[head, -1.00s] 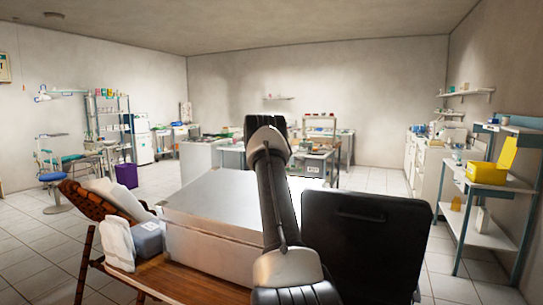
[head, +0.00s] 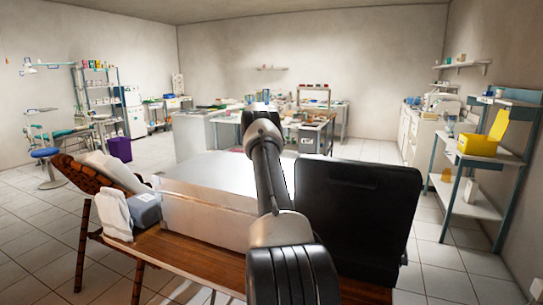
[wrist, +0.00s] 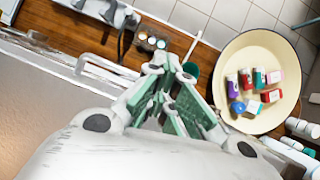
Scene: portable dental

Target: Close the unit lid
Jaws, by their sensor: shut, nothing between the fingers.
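A large pale metal-grey box (head: 205,215) sits on a wooden table. Its flat top looks covered in the head view. A black panel with a handle (head: 353,220) stands upright at the box's right; I cannot tell whether it is the unit lid or how it is joined. My arm crosses in front of the box and hides part of it; my gripper's fingers are not clear in the head view. In the wrist view my gripper (wrist: 173,66) is shut and empty, its green-padded fingers together over the wooden table. A grey surface (wrist: 50,110) lies at left.
In the wrist view a cream bowl (wrist: 228,112) with several coloured bottles stands right of the fingers, near small cups (wrist: 150,42) and white rolls. A grey box with white packs (head: 145,208) stands left of the pale box.

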